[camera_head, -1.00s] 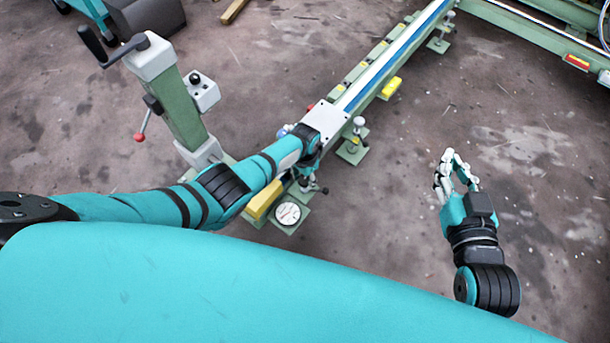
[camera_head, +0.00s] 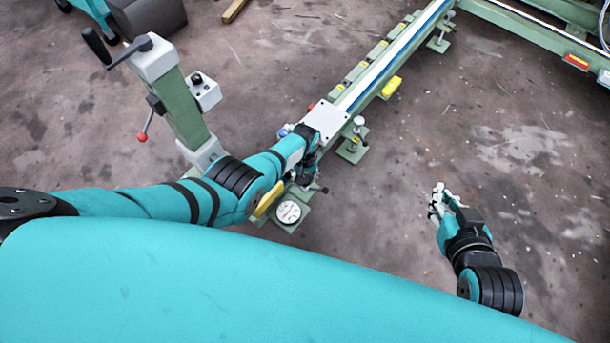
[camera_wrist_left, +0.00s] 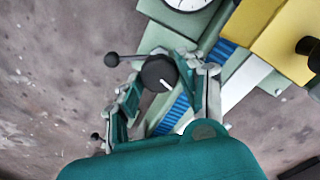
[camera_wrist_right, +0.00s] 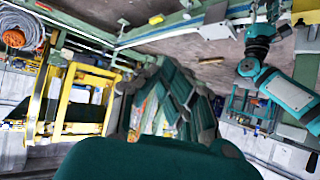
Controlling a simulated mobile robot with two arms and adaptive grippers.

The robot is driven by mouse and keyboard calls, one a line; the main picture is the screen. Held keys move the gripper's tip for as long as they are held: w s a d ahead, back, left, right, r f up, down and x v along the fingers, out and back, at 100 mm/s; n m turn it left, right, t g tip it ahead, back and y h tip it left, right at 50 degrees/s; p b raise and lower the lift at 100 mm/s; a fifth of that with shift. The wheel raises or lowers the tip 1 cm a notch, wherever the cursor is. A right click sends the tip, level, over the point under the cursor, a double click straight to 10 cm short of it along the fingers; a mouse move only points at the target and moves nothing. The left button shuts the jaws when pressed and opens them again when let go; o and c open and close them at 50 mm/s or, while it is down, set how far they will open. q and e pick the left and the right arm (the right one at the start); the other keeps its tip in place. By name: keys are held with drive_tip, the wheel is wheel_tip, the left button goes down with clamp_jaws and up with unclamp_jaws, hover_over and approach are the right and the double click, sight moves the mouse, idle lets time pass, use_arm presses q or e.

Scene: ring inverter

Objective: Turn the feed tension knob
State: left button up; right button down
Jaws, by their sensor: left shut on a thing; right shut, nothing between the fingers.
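The feed tension knob is a round black knob with a white pointer line (camera_wrist_left: 159,73), seen in the left wrist view. My left gripper (camera_wrist_left: 165,80) has a finger on each side of it and is shut on it. In the head view the left gripper (camera_head: 303,172) is at the near end of the green feed rail (camera_head: 375,85), and the knob is hidden there by my arm. My right gripper (camera_head: 440,200) is shut and empty, held over open floor to the right of the rail. Its closed fingers also show in the right wrist view (camera_wrist_right: 172,95).
A white dial gauge (camera_head: 289,212) and a yellow block (camera_head: 268,198) sit beside my left gripper. A green post (camera_head: 182,110) with a black crank and red-tipped lever stands to the left.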

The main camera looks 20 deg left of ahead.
use_arm(q)
drive_tip(key=n, duration=0.3)
drive_tip(key=shift+n, duration=2.3)
drive_tip(key=o, duration=1.2)
drive_tip(key=shift+r, duration=0.15)
wheel_tip(320, 180, up, 12)
drive_tip(key=shift+f, duration=0.1)
